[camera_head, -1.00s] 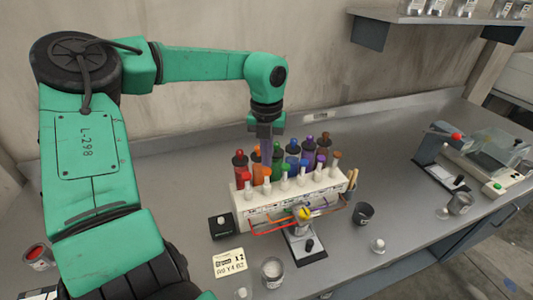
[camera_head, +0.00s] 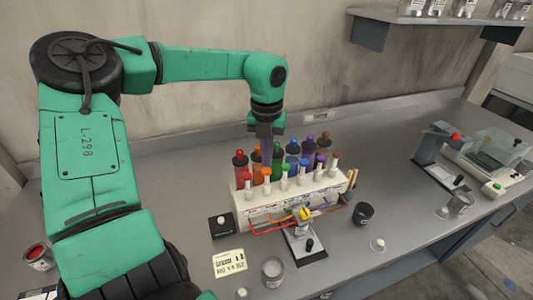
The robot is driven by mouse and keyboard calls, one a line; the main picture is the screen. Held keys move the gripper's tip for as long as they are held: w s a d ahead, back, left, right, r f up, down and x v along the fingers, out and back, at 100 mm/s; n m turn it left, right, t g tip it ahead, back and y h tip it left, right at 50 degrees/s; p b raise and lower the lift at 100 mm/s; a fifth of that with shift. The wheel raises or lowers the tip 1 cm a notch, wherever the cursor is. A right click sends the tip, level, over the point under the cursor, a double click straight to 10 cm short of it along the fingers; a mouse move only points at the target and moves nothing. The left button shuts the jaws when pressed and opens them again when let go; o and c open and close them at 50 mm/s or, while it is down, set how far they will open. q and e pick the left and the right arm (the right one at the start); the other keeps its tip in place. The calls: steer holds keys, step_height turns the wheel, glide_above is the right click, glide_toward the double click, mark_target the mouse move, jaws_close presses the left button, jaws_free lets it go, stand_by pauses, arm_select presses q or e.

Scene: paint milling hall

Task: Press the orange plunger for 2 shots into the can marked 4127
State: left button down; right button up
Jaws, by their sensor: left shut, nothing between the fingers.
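The orange plunger (camera_head: 266,173) is one of a row of coloured plungers on the front of the white dispenser (camera_head: 285,205). My left gripper (camera_head: 267,160) points down above the orange plunger, shut and empty; whether it touches the plunger cannot be told. An orange bottle (camera_head: 257,157) stands behind it. Coloured tubes run from the dispenser to a yellow-topped nozzle (camera_head: 304,214) over a small stand (camera_head: 306,246). An open can (camera_head: 272,271) stands in front, and a dark can (camera_head: 363,213) to the right. No can's number is legible. My right gripper is out of view.
A card with printed figures (camera_head: 229,262) and a small black device (camera_head: 222,227) stand left of the stand. A red-filled can (camera_head: 39,256) is at far left. A balance (camera_head: 485,160) and another can (camera_head: 460,203) are at right.

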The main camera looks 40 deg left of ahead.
mark_target(266, 170)
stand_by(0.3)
arm_select(q)
steer(key=shift+f, duration=0.15)
steer(key=shift+f+b, duration=1.7)
steer(key=shift+f, duration=0.05)
steer(key=shift+r, duration=0.1)
steer(key=shift+r+p, duration=1.15)
steer(key=shift+r, duration=0.65)
steer(key=shift+f, duration=0.15)
